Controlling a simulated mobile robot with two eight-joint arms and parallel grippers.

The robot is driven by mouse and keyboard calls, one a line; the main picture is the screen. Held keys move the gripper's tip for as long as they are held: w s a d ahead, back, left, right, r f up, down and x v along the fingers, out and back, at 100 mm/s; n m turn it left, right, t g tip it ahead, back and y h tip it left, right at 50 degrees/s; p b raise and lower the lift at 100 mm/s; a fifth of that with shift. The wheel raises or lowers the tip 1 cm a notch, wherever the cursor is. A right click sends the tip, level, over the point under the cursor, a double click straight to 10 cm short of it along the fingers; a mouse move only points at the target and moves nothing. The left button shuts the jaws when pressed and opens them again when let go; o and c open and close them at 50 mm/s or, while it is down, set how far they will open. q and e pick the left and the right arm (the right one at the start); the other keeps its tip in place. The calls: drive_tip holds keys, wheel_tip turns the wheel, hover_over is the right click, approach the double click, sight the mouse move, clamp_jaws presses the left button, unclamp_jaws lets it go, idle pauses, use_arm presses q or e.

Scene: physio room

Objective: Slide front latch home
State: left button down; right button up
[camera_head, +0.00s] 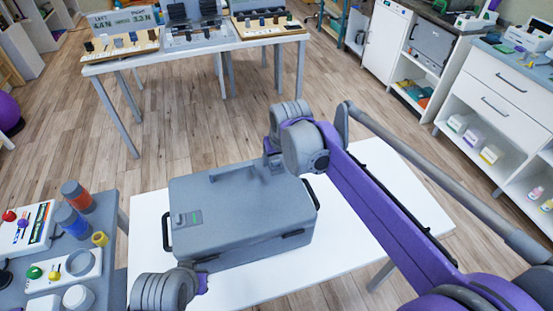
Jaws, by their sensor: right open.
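A closed grey case (245,205) lies on a white table, its lid down. Dark latch pieces show along its front edge, one at the left (205,259) and one at the right (292,234); they are too small to tell whether either is home. My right gripper (273,158) is over the back right part of the lid, partly hidden by its own wrist; it is open, and contact with the lid is unclear. My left gripper (204,283) is at the table's front, just before the case's front left corner; its jaws cannot be made out.
The white table (390,190) has free room right of the case. A grey bench (110,270) with knobs, bottles and a control box stands close on the left. Another table (190,48) with devices stands at the back; white cabinets (500,80) line the right.

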drive_tip(key=shift+w+f, duration=0.15)
drive_tip(key=shift+f, duration=0.25)
clamp_jaws()
idle(1.2)
